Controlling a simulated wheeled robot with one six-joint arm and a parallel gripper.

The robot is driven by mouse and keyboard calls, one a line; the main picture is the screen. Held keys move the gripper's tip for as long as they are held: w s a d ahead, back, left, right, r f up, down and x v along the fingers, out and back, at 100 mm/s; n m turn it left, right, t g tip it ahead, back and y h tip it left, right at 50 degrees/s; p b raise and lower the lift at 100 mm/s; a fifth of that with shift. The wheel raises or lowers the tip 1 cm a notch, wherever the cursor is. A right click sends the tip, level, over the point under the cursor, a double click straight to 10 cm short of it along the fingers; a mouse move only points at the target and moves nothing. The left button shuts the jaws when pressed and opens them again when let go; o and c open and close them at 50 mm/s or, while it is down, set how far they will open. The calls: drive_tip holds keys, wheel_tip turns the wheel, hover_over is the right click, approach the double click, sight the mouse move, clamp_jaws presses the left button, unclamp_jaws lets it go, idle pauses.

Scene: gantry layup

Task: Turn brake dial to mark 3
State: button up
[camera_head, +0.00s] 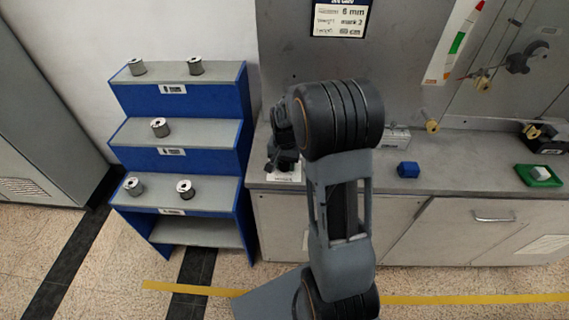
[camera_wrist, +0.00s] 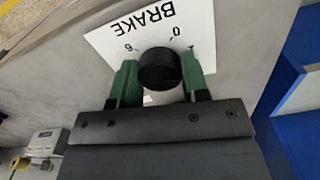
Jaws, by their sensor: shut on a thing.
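The brake dial (camera_wrist: 159,66) is a round black knob on a white plate (camera_wrist: 108,40) lettered BRAKE. The plate appears upside down in the wrist view, with a 6 and a 0 readable near the knob. My gripper (camera_wrist: 158,76) has green fingertips, one on each side of the knob, and is shut on it. The knob's pointer and the other marks are hidden or too small to read. In the head view, my arm covers most of the gripper and the dial; part of the white plate (camera_head: 286,176) shows at the bench's left end.
A blue stepped rack (camera_head: 177,105) with several metal spools stands left of the bench (camera_head: 450,170). A blue block (camera_head: 408,170) and a green tray (camera_head: 530,183) lie on the bench to the right.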

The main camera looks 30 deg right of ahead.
sight(284, 163)
drive_tip(key=m, duration=1.3)
drive_tip(key=shift+m, duration=0.4)
idle(0.4)
drive_tip(key=o, duration=0.9)
wheel_tip(284, 163, up, 14)
drive_tip(key=shift+f, duration=0.1)
idle(0.5)
